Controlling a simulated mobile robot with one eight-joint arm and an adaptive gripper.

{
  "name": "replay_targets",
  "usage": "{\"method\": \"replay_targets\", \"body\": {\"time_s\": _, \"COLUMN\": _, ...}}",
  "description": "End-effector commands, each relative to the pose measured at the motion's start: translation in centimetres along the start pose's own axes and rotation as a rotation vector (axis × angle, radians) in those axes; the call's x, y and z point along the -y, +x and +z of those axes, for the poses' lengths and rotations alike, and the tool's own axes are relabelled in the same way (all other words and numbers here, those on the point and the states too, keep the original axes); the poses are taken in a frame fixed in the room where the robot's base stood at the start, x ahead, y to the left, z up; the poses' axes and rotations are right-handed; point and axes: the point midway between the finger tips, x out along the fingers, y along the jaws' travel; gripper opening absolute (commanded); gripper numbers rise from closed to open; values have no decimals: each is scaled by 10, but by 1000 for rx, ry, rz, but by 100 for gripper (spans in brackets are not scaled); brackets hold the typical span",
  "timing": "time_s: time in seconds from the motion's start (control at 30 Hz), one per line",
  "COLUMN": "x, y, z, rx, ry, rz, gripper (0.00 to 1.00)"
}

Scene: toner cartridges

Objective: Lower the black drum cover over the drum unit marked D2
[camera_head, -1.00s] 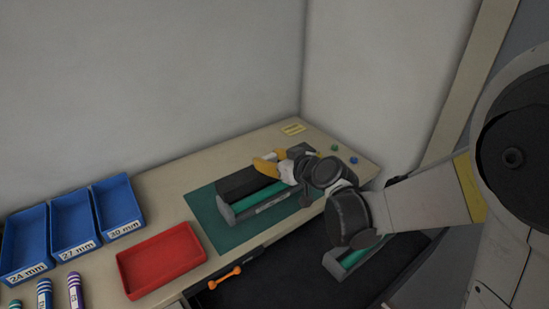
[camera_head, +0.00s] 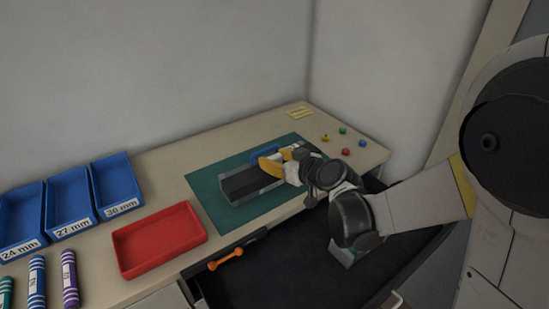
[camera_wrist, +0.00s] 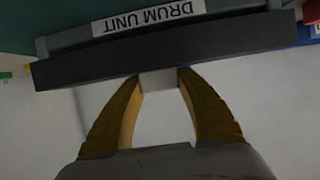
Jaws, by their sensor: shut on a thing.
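The black drum cover (camera_head: 248,181) lies over the drum unit (camera_head: 262,194) on the green mat, and no green drum shows there. My gripper (camera_head: 277,163), with yellow fingers, is at the cover's right part. In the wrist view my gripper (camera_wrist: 160,82) is shut on a small pale tab of the black cover (camera_wrist: 220,48). Behind the cover's edge is the grey drum unit (camera_wrist: 85,38), with an upside-down "DRUM UNIT" label. I cannot read a D2 mark. Whether the cover is fully seated cannot be told.
The green mat (camera_head: 210,188) lies on the bench. A red tray (camera_head: 160,240) and blue bins (camera_head: 72,205) are to the left. An open dark drawer (camera_head: 270,272) is in front, with an orange tool (camera_head: 226,259) at its edge. Small coloured pieces (camera_head: 343,131) lie at the back right.

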Motion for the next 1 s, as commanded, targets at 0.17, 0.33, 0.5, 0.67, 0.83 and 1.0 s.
{"method": "replay_targets", "body": {"time_s": 0.17, "x": 0, "y": 1, "z": 3, "rx": 0, "ry": 0, "rz": 0, "gripper": 12}}
{"method": "replay_targets", "body": {"time_s": 0.33, "x": 0, "y": 1, "z": 2, "rx": 0, "ry": 0, "rz": 0, "gripper": 12}}
{"method": "replay_targets", "body": {"time_s": 0.5, "x": 0, "y": 1, "z": 2, "rx": 0, "ry": 0, "rz": 0, "gripper": 67}}
{"method": "replay_targets", "body": {"time_s": 0.67, "x": 0, "y": 1, "z": 2, "rx": 0, "ry": 0, "rz": 0, "gripper": 67}}
{"method": "replay_targets", "body": {"time_s": 0.83, "x": 0, "y": -8, "z": 2, "rx": 0, "ry": 1, "rz": 1, "gripper": 67}}
{"method": "replay_targets", "body": {"time_s": 1.0, "x": -1, "y": -40, "z": 2, "rx": 0, "ry": 3, "rz": 3, "gripper": 67}}
